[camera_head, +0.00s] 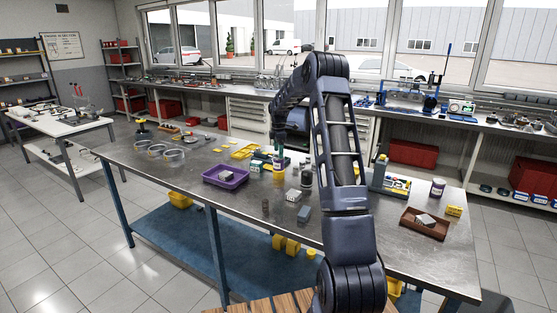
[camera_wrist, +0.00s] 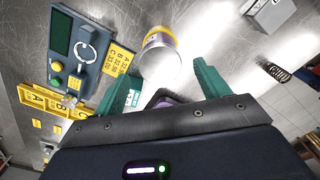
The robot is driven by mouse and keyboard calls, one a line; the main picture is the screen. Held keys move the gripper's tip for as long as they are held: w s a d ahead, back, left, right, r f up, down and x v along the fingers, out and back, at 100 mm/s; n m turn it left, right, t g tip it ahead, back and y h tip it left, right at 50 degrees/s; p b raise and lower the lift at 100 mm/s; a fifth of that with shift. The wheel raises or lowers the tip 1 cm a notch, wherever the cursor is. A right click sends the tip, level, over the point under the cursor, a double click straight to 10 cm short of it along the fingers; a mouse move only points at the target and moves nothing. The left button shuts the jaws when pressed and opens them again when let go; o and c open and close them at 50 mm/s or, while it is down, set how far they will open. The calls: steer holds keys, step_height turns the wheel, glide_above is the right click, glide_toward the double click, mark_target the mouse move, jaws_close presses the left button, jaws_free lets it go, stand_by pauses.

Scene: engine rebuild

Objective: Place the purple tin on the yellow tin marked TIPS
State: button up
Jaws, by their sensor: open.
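My gripper (camera_head: 280,143) is low over the middle of the steel table, its green fingers apart. In the head view a small purple shape shows right below my gripper, above a yellow tin (camera_head: 279,177). I cannot tell whether they touch. The TIPS marking is not readable.
A purple tray (camera_head: 225,177) is left of my gripper.

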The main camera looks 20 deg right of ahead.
step_height(320, 180, up, 5)
steer(key=shift+s+f, duration=0.1)
steer(key=s+a+r+m+t, duration=0.1)
steer(key=s+r+m, duration=0.2)
steer(key=s+r, duration=0.45)
steer(key=s+a+r+m, duration=0.1)
steer(key=s+r+m, duration=0.25)
steer(key=s, duration=0.65)
steer(key=s+a+r+m+t, duration=0.1)
steer(key=s+a+r+m, duration=0.1)
steer(key=s+r, duration=0.55)
steer(key=s+f+m+t, duration=0.1)
steer(key=s+f+m, duration=0.1)
steer(key=s, duration=0.8)
steer(key=s+f+m, duration=0.2)
steer(key=s+m, duration=0.2)
steer(key=s, duration=0.6)
steer(key=s+f+m+t, duration=0.1)
steer(key=s+f+m, duration=0.1)
steer(key=s, duration=0.9)
steer(key=shift+f+m+t, duration=0.3)
steer(key=shift+m, duration=0.45)
